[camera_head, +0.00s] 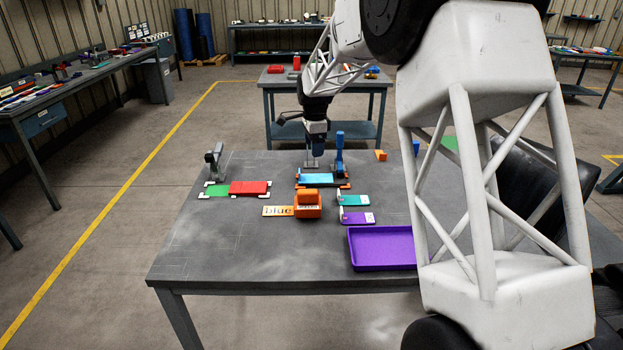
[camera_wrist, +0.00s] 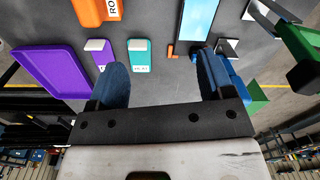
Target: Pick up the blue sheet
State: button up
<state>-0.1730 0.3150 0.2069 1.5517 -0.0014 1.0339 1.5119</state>
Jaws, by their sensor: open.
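The blue sheet (camera_head: 316,178) is a flat light-blue piece on the table, lying in a holder with orange and black corner parts. It also shows at the top edge of the wrist view (camera_wrist: 199,18), where its far end is cut off. My gripper (camera_head: 313,163) is just behind the sheet in the head view, pointing down. In the wrist view its two dark blue fingers (camera_wrist: 162,82) are wide apart with only bare table between them. The sheet is beyond the fingers, nearer the right one, and apart from them.
A blue upright lever (camera_head: 339,152) stands beside the holder. Red (camera_head: 249,188) and green (camera_head: 219,205) pieces lie left. Teal (camera_head: 354,200) and purple (camera_head: 357,218) tags and a purple tray (camera_head: 380,264) are right. The front left table is clear.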

aim_at(301, 179)
jog(key=w+a+f+m, duration=0.2)
jog(key=w+a+f, duration=0.2)
jog(key=w+f, duration=0.3)
jog(key=shift+w+a+f+m, duration=0.3)
jog(key=shift+w+f, duration=0.1)
jog(key=shift+w, duration=0.15)
jog(key=shift+f, duration=0.1)
jog(key=shift+f, duration=1.2)
jog(key=shift+f, duration=0.1)
jog(key=shift+a+f, duration=0.15)
jog(key=shift+f, duration=2.35)
jog(key=shift+c, duration=0.3)
